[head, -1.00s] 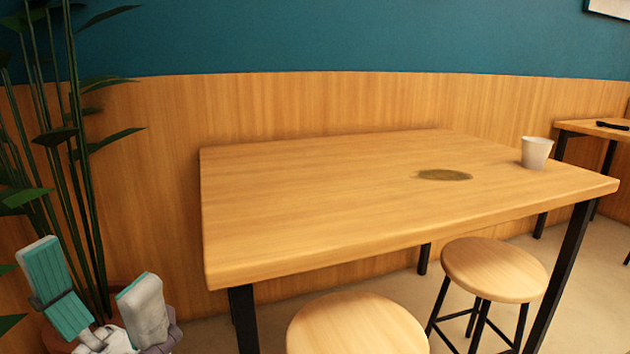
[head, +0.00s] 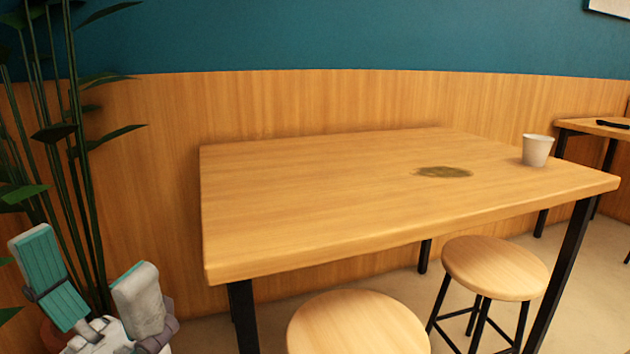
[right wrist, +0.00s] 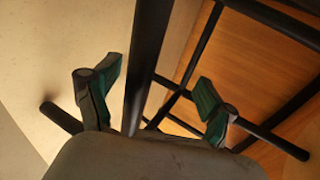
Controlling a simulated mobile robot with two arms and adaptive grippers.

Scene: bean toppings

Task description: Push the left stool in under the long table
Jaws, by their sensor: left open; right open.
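The left stool (head: 357,325) has a round light-wood seat. It stands at the table's near edge, its lower part cut off by the picture's bottom. The long table (head: 350,195) has a thick wooden top and black legs. My left gripper (head: 88,262) is open and empty at the lower left, beside the plant and apart from the stool. My right gripper (right wrist: 155,92) shows only in the right wrist view, low among dark metal bars. Its fingers are open, with one dark bar (right wrist: 145,65) running between them. I cannot tell whether they touch it.
A second stool (head: 495,268) stands to the right, near the table's right front leg (head: 562,265). A white cup (head: 536,151) and a dark stain (head: 444,172) are on the tabletop. A tall plant (head: 75,150) is at the left. A wood-panelled wall (head: 300,105) runs behind.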

